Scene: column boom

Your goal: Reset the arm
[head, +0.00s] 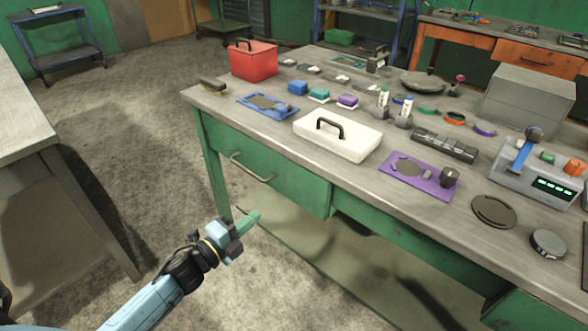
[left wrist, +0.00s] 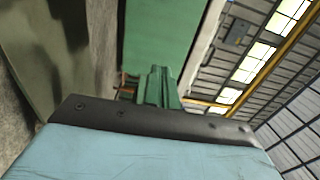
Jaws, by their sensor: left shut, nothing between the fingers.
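My left arm comes in from the lower left in the head view. My left gripper (head: 250,222) has green fingers that are shut together with nothing between them. It is in front of the green workbench (head: 285,178), below the level of its top, near the drawer and the front leg. In the left wrist view the shut green fingers (left wrist: 158,88) point away past the dark edge of my gripper housing. My right gripper is not in view.
The workbench top holds a red box (head: 253,60), a white case (head: 337,136), a purple mat (head: 404,185), a blue tray (head: 285,111) and a device with a green display (head: 540,178). A grey table (head: 30,140) stands at the left. Concrete floor lies open between them.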

